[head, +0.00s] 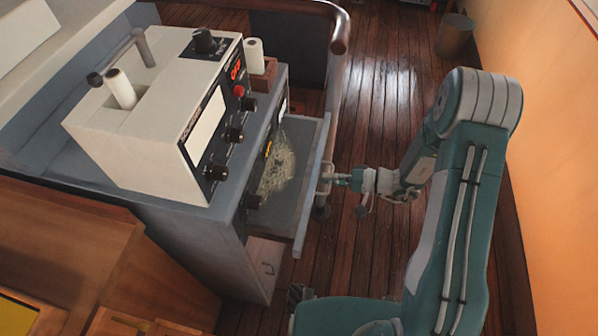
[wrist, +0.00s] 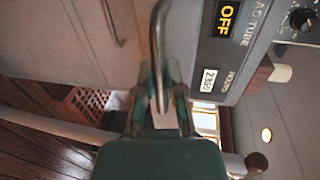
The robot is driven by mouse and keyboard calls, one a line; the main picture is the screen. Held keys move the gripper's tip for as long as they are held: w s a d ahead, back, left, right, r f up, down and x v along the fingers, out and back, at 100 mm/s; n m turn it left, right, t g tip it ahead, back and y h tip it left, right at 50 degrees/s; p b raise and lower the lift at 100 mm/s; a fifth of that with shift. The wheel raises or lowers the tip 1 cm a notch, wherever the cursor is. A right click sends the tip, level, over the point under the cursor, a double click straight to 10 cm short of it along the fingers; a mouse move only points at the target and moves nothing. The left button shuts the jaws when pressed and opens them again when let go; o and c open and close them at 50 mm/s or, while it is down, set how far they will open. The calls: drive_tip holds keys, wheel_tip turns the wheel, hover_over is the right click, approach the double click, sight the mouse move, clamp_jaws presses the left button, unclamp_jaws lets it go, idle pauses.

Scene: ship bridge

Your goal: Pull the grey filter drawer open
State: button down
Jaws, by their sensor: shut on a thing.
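The grey filter drawer (head: 309,205) stands out from the side of the console in the head view. Its inside shows from above, with a pale, mottled filter-like mass (head: 277,165) in it. My gripper (head: 334,178) is at the outer face of the drawer front, at its handle. In the wrist view, my gripper (wrist: 159,98) is shut on the metal bar handle (wrist: 157,40), with the bar between the two fingers. The fingertips partly hide the grasped part of the handle.
A console (head: 180,235) carries a white instrument box (head: 150,120) with knobs and red digits. A lower door (head: 265,262) with a small handle sits under the drawer. A curved rail (head: 340,40) stands behind the drawer.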

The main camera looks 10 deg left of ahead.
drive_tip(key=f+v, duration=0.2)
drive_tip(key=v, duration=1.1)
drive_tip(key=shift+d+f, duration=0.5)
drive_tip(key=shift+s, duration=0.1)
drive_tip(key=c, duration=0.7)
unclamp_jaws()
drive_tip(key=shift+d, duration=0.35)
drive_tip(key=shift+d+r, duration=0.1)
drive_tip(key=shift+r, duration=0.05)
drive_tip(key=v, duration=1.1)
drive_tip(key=shift+d, duration=0.4)
